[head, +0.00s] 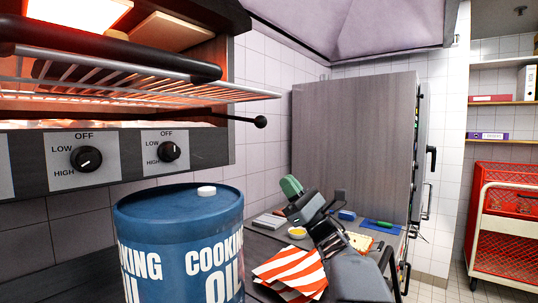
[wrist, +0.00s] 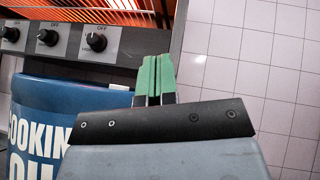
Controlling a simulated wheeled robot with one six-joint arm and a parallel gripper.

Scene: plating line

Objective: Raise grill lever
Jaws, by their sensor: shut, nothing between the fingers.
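The grill (head: 110,145) is at the upper left of the head view, glowing orange inside. Its lever (head: 240,118) is a thin black rod with a round black knob, sticking out to the right past the grill's side, below the wire rack. My gripper (head: 291,187) has green fingers that are shut and empty. In the head view it is below and a little right of the lever knob, apart from it. In the wrist view the green fingers (wrist: 155,78) stand together, pointing up in front of the tiled wall and the grill's edge. I cannot make out the lever there.
A blue cooking oil drum (head: 180,240) stands below the grill, left of my arm. A wire rack (head: 130,75) juts out of the grill.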

